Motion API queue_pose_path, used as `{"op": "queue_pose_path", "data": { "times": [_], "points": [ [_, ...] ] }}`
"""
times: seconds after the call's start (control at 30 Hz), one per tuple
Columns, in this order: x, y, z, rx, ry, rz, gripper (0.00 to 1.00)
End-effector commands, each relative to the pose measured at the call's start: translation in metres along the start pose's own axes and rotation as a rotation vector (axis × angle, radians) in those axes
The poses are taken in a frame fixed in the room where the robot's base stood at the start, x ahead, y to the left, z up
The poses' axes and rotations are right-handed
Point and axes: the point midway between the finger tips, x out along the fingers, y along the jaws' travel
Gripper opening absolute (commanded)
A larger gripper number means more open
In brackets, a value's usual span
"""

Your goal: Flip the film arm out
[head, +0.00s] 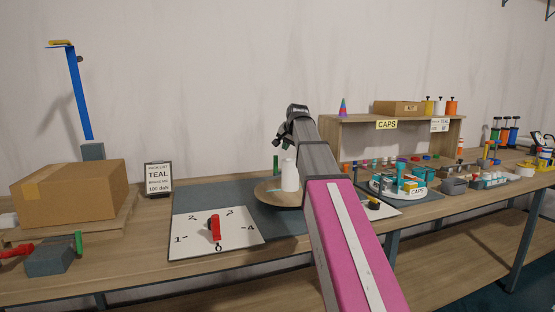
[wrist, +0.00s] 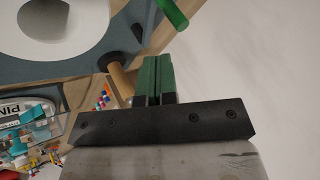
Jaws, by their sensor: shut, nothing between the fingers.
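I cannot tell for certain which part is the film arm.
A numbered board with a red pointer (head: 214,228) lies in front left. A CAPS tray (head: 376,187) and a shelf (head: 457,135) are at the right.

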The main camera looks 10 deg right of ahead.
Motion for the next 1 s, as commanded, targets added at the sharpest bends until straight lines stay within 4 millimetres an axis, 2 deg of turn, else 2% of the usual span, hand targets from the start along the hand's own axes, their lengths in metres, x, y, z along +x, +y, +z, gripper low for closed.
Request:
{"op": "queue_pose_path", "data": {
  "times": [0.3,0.43,0.57,0.8,1.0],
  "points": [
    [0.000,0.000,0.000,0.000,0.000,0.000,0.00],
    [0.007,0.000,0.000,0.000,0.000,0.000,0.00],
    [0.023,0.000,0.000,0.000,-0.002,0.001,0.00],
    [0.065,-0.001,-0.001,0.000,-0.001,0.001,0.00],
    [0.090,-0.001,-0.001,0.000,-0.001,0.000,0.00]
  ]
}}
